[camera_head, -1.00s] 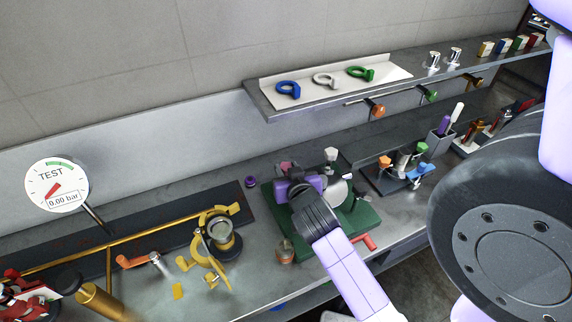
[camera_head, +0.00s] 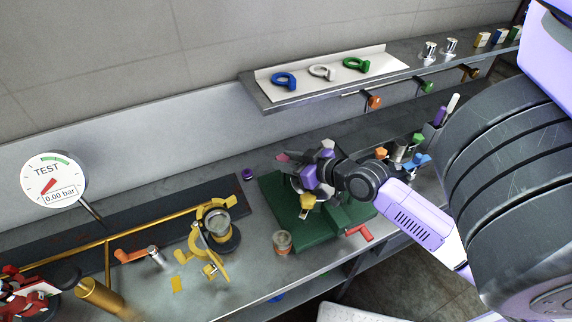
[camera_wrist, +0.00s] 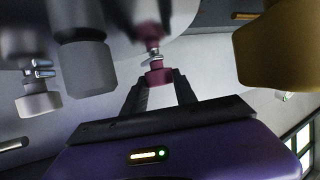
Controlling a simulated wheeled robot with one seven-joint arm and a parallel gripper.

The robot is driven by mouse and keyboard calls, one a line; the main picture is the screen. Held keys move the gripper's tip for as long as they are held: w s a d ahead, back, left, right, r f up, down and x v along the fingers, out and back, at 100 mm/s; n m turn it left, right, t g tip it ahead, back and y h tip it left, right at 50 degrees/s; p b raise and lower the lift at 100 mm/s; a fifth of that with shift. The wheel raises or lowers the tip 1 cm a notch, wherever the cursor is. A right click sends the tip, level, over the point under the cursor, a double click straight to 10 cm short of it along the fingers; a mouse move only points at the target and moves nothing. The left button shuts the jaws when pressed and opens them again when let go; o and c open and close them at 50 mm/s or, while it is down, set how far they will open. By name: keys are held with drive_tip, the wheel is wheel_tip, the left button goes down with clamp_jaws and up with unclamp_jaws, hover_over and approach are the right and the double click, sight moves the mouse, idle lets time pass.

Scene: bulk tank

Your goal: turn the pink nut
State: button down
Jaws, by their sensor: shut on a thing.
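The pink nut (camera_wrist: 158,74) is dark pink and sits on a threaded stem at the middle of the wrist view. My gripper (camera_wrist: 160,85) is shut on it, with one dark finger on each side. In the head view my gripper (camera_head: 295,168) reaches from the right over the fixture on the green base (camera_head: 282,203). A pink part (camera_head: 283,157) shows there at the fingers' far left. My gripper hides much of the fixture.
In the wrist view a white nut (camera_wrist: 38,100) and a dark grey one (camera_wrist: 82,66) hang at left, and a yellow one (camera_wrist: 277,50) at right. A glass jar (camera_head: 282,242) and red handle (camera_head: 359,232) are near the green base. A shelf (camera_head: 330,86) overhangs behind.

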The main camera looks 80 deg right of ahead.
drive_tip(key=shift+s+d+f+n+y+b, duration=0.1)
drive_tip(key=shift+f+n+y+b, duration=0.2)
drive_tip(key=shift+n+y+b, duration=0.9)
drive_tip(key=shift+r+t+y+b, duration=0.1)
drive_tip(key=shift+t+y+b, duration=0.25)
drive_tip(key=shift+b, duration=0.55)
drive_tip(key=c, duration=1.2)
unclamp_jaws()
drive_tip(key=shift+o, duration=1)
drive_tip(key=shift+r, duration=0.1)
drive_tip(key=b+v, duration=0.2)
drive_tip(key=v, duration=0.4)
drive_tip(key=shift+f, duration=0.25)
drive_tip(key=shift+b+v, duration=0.55)
drive_tip(key=shift+v, duration=0.4)
